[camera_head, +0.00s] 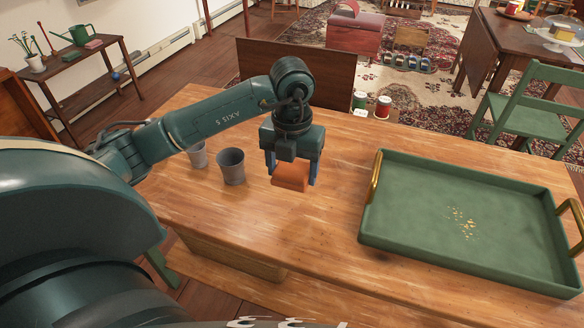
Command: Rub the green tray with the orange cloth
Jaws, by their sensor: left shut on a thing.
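The green tray (415,205) with gold handles lies on the right part of the wooden table. Several yellow crumb-like specks lie on its floor, right of the middle. The orange cloth (290,177) is a folded block between the blue fingers of my left gripper (291,170). The left gripper points down and is shut on the cloth, to the left of the tray and apart from it. I cannot tell whether the cloth touches the table. My right gripper is not in view.
Two grey cups (231,167) stand on the table just left of my left gripper. Two small red and green cans (383,107) stand near the back edge. The wooden tabletop (330,220) is clear between cloth and tray. A green chair (530,110) stands behind the tray.

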